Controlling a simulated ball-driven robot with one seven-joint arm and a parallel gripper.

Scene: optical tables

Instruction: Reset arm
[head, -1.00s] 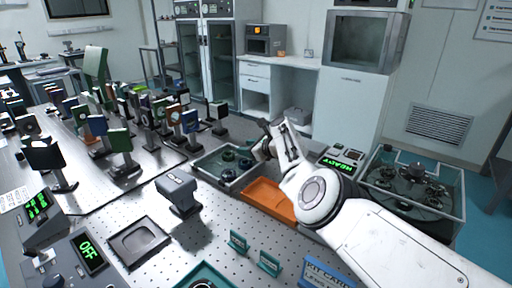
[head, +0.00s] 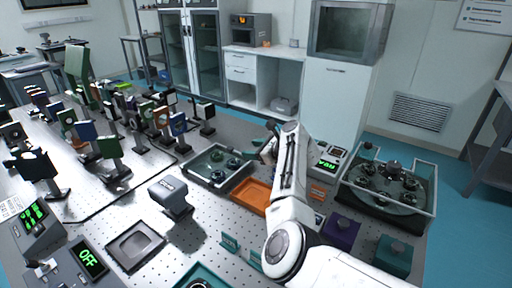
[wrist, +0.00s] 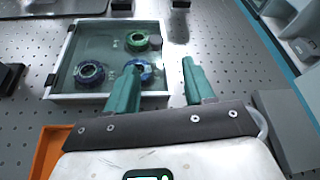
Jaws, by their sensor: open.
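My gripper (wrist: 157,85) shows in the wrist view with two green fingers spread apart and nothing between them. It is above the optical table, over the right part of a glass-topped tray (wrist: 60,80) with several ring-shaped parts. The left finger partly covers a blue ring part (wrist: 146,72). A green ring part (wrist: 137,40) lies farther back in the tray. In the head view my white arm reaches up from the bottom right. My gripper's end (head: 265,140) is small there, beside the tray (head: 213,181).
An orange tray (head: 252,196) lies beside my arm. A glass-walled case (head: 432,195) stands right of it. Purple (head: 343,232) and teal (head: 398,256) blocks stand near the arm. Several upright optics mounts crowd the left. Bare perforated tabletop (head: 205,228) shows at front centre.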

